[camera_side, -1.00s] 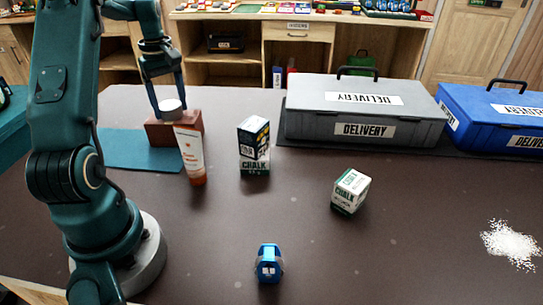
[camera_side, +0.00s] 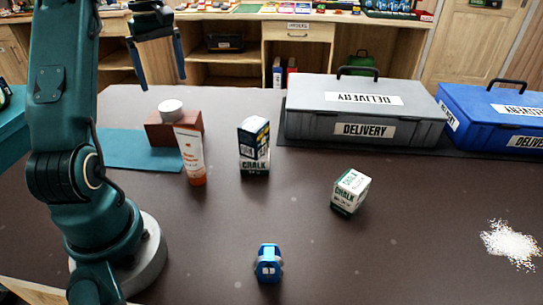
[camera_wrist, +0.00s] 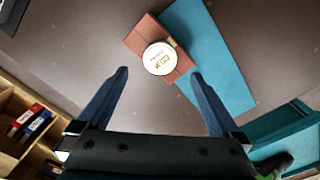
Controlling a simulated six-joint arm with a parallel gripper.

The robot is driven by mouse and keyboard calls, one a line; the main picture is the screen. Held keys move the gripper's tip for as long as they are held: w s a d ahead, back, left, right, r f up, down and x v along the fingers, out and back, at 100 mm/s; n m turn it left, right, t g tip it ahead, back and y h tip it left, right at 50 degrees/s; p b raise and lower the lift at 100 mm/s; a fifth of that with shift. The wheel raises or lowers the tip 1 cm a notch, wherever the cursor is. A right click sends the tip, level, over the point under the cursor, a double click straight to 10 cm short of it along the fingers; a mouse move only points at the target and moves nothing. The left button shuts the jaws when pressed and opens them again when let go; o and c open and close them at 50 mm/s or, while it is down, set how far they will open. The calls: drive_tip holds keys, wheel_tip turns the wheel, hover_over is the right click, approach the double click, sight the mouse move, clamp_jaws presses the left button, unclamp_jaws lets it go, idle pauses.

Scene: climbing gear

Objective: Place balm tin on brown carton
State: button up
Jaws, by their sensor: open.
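The balm tin (camera_side: 170,107) is a small round white-topped tin. It rests on top of the brown carton (camera_side: 160,131), which lies on the table at the edge of a teal mat. In the wrist view the tin (camera_wrist: 160,58) sits on the carton (camera_wrist: 140,38), near the carton's middle and face up. My gripper (camera_side: 162,84) is open and empty, above the tin and apart from it. In the wrist view its two fingers (camera_wrist: 160,76) stand wide apart with nothing between the tips.
An orange-and-white tube (camera_side: 191,155) stands close in front of the carton. Two chalk boxes (camera_side: 254,147) (camera_side: 350,191) and a blue item (camera_side: 268,263) stand on the table. Grey (camera_side: 400,123) and blue delivery cases are at the back. White powder (camera_side: 511,244) lies at right.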

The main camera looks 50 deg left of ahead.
drive_tip(key=w+d+r+m+t, duration=0.1)
drive_tip(key=d+r+m, duration=0.2)
drive_tip(key=d, duration=0.3)
drive_tip(key=w+d+r+m+t+y, duration=0.1)
drive_tip(key=d+r+m, duration=0.15)
drive_tip(key=d, duration=0.35)
drive_tip(key=w+d+r+m+t, duration=0.1)
drive_tip(key=d+r+m, duration=0.1)
drive_tip(key=d+m, duration=0.35)
drive_tip(key=s+d+f+m+t, duration=0.1)
drive_tip(key=s+d+f+m, duration=0.2)
drive_tip(key=d, duration=0.3)
drive_tip(key=s+d+f+m+t+h, duration=0.1)
drive_tip(key=s+d+f+m, duration=0.3)
drive_tip(key=s+d, duration=0.2)
drive_tip(key=shift+s+d+f+t, duration=0.3)
drive_tip(key=shift+d+f, duration=0.1)
drive_tip(key=shift+d, duration=0.15)
